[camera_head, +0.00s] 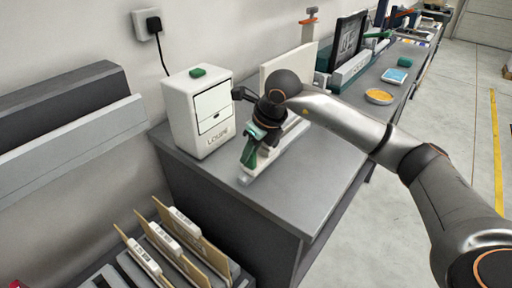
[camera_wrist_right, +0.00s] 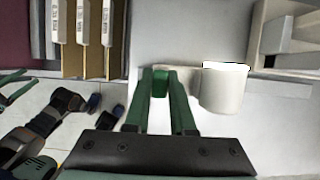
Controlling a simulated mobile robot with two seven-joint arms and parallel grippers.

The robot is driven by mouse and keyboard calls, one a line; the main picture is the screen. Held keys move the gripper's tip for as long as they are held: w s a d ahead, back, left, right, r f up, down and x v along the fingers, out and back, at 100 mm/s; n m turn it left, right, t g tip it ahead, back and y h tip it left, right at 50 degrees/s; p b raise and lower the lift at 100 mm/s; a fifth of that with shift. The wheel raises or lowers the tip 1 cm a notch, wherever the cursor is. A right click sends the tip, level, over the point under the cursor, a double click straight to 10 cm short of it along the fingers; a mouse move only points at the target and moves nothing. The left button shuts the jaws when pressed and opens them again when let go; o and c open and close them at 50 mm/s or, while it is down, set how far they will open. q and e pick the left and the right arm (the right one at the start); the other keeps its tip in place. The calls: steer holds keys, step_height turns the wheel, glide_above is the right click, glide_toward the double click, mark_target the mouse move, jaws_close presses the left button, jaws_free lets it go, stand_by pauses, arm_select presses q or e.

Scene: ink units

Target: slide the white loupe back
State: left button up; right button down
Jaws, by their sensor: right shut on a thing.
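The white loupe (camera_wrist_right: 223,90) shows in the right wrist view as a white cup-like cylinder just right of my right gripper's fingers. A pale bar runs from it to a small green knob (camera_wrist_right: 160,83). My right gripper (camera_wrist_right: 162,85) has its green fingers closed on this knob. In the head view my right gripper (camera_head: 254,150) is over a pale rail unit (camera_head: 290,140) on the grey bench and hides most of the loupe. My left gripper (camera_wrist_right: 14,87) seems to show at the left edge of the right wrist view, its green fingers apart and empty; it is not in the head view.
A white box marked LOUPE (camera_head: 203,115) with a green block (camera_head: 198,71) on top stands left of the rail unit. Upright boards with white labels (camera_head: 147,257) stand below the bench's near end. Bare bench top (camera_head: 290,192) lies in front. A yellow dish (camera_head: 379,96) is farther back.

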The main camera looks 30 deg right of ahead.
steer(key=shift+s+a, duration=0.2)
steer(key=shift+a, duration=0.4)
steer(key=c, duration=0.8)
jaws_free()
steer(key=shift+a, duration=0.1)
steer(key=shift+o, duration=0.2)
steer(key=v, duration=1.2)
steer(key=shift+s+r, duration=0.2)
steer(key=shift+r, duration=0.1)
steer(key=shift+f, duration=0.1)
